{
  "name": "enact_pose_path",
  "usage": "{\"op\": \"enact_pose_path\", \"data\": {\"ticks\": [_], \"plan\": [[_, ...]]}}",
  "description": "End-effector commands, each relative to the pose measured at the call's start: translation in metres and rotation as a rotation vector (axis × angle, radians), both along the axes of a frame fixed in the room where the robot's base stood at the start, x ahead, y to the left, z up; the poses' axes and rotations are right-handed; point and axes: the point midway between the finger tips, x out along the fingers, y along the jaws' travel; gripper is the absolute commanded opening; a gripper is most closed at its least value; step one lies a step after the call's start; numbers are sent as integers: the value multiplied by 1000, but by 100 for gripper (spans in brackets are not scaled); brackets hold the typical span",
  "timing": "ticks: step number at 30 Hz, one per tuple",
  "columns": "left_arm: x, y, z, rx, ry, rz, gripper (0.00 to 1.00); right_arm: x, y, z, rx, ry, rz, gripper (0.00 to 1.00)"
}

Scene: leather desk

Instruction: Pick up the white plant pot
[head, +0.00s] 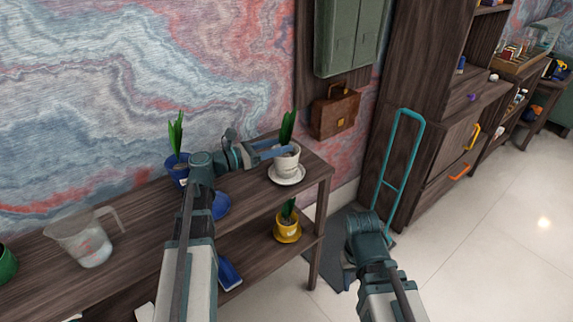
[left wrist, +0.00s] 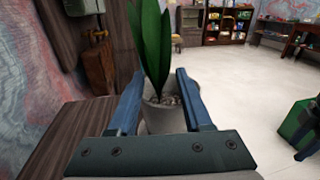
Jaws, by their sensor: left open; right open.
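The white plant pot (head: 286,163) holds a green plant (head: 287,126) and stands upright on a white saucer (head: 287,180) near the right end of the wooden table's top. My left gripper (head: 278,151) is at the pot, with its fingers open. In the left wrist view, the pot (left wrist: 164,118) is between the two open fingers (left wrist: 160,95), and the plant's leaves rise above them. I cannot tell whether either finger touches the pot. My right arm (head: 367,240) is over the floor right of the table; its fingertips are hidden.
A blue pot (head: 178,172) with a plant stands left on the tabletop, and a clear measuring jug (head: 85,240) stands further left. A yellow pot (head: 287,230) is on the lower shelf. A blue-handled trolley (head: 392,165) stands right of the table. Floor to the right is clear.

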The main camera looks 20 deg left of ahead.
Motion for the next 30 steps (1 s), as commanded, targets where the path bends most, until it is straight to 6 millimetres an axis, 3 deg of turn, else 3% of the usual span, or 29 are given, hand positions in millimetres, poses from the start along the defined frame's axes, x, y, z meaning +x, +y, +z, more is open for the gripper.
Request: {"op": "enact_pose_path", "data": {"ticks": [9,17,26,30], "plan": [[28,-33,5,0,0,-4,50,0,0,5,0,0,0,43],[31,-36,5,0,0,0,50,0,0,5,0,0,0,43],[31,-36,5,0,0,0,0,0,0,5,0,0,0,43],[31,-36,5,0,0,0,0,0,0,5,0,0,0,43]]}}
